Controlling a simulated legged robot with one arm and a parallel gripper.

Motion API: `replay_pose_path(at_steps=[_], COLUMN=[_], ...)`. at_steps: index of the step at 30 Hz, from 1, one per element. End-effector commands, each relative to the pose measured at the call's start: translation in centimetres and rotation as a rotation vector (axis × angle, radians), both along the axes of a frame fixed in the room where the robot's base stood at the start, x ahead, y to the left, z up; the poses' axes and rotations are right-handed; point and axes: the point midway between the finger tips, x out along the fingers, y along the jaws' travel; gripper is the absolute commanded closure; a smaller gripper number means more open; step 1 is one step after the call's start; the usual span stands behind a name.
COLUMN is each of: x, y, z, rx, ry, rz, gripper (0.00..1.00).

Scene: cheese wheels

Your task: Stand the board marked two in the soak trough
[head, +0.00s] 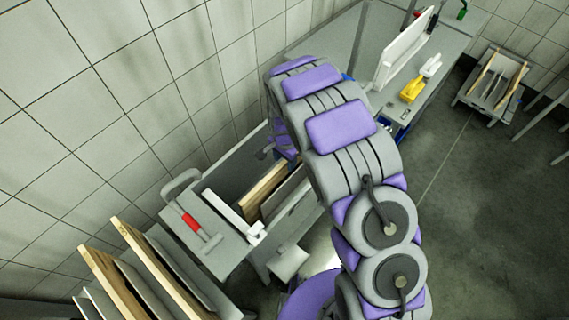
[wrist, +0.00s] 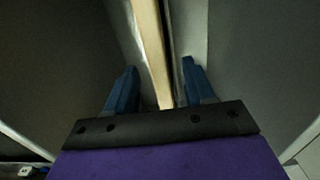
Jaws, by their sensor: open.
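The grey trough (head: 219,171) stands against the tiled wall. A wood-edged board (head: 266,188) and a grey board (head: 290,188) stand tilted inside it. No number mark is readable on any board, so I cannot tell which is marked two. My gripper (wrist: 160,82) is open, with its blue fingers pointing down into the trough. In the wrist view, a pale wooden board edge (wrist: 150,45) runs between the fingers, with a grey board face (wrist: 190,30) close beside it. In the head view my arm hides the fingers and the trough's far end.
A rack at the lower left holds wood-edged boards (head: 122,278). A red-handled tool (head: 193,222) lies on the trough's near ledge. The back bench holds an upright white panel (head: 404,48) and a yellow object (head: 412,89). Another rack (head: 480,97) stands at the upper right.

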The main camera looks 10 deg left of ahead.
Motion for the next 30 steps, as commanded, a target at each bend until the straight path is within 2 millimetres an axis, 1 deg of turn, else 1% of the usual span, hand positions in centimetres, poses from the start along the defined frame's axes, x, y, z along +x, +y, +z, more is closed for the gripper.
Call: replay_pose_path(at_steps=[1,9,15,20,27,30], x=[0.1,0.2,0.1,0.2,0.1,0.0], y=[0.0,-0.1,-0.1,-0.1,-0.1,-0.7], z=[1.6,7.6,10.8,12.1,12.4,13.0], rx=[0.002,0.003,0.002,0.001,0.001,-0.001], ry=[-0.006,-0.005,-0.001,-0.002,-0.001,0.000], rz=[0.000,-0.001,-0.001,-0.001,-0.001,0.002], gripper=[0.47,0.47,0.47,0.47,0.47,0.47])
